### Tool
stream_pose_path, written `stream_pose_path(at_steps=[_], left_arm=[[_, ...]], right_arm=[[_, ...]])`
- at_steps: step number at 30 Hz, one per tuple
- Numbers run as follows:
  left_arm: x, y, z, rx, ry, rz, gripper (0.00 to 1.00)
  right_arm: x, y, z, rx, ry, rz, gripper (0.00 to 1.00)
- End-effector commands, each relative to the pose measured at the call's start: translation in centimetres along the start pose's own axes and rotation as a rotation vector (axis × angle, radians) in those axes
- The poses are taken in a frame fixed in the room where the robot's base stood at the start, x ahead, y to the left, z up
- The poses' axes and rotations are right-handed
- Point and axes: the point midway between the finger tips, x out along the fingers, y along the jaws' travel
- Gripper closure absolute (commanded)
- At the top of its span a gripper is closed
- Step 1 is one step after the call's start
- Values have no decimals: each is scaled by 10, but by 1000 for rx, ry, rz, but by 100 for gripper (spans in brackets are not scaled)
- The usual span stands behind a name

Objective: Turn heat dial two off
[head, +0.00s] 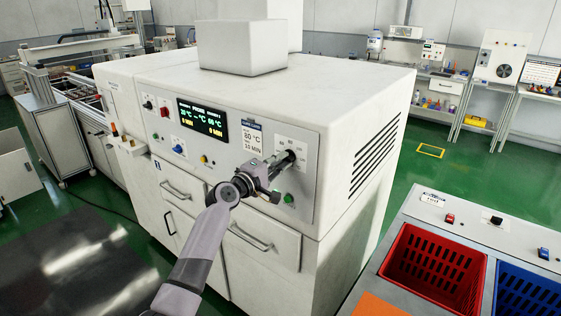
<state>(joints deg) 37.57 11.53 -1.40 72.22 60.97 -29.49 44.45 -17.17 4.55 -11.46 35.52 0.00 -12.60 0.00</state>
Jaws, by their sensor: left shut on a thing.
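The white oven-like machine carries a control panel (225,135) on its front. A dark dial (290,156) sits at the panel's right end, with small number labels around it. My left gripper (279,164) is at this dial, shut on it. The gripper and wrist hide part of the dial, so its pointer setting cannot be read. Another dark dial (147,105) is at the panel's left end. The black display (203,119) shows green temperature readings and yellow minute readings. My right gripper is out of view.
A note reading 80 °C and 10 min (253,138) is beside the display. A green button (289,198) is below the gripped dial. Drawer handles (250,236) stick out below the panel. A red crate (436,265) and blue crate (528,298) are at lower right.

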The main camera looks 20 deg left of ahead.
Motion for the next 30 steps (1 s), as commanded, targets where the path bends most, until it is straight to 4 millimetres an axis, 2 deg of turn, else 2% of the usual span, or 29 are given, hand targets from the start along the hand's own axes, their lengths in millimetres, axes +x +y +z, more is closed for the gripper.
stream_pose_path(at_steps=[1,9,20,25,30], left_arm=[[0,-1,0,-3,0,-1,86],[0,0,0,-1,0,-1,68],[-3,0,0,0,0,0,68],[-20,-1,-1,1,0,-1,68],[-51,-2,0,2,1,-2,68]], right_arm=[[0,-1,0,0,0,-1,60],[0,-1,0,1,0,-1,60],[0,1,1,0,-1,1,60],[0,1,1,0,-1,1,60],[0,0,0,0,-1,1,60]])
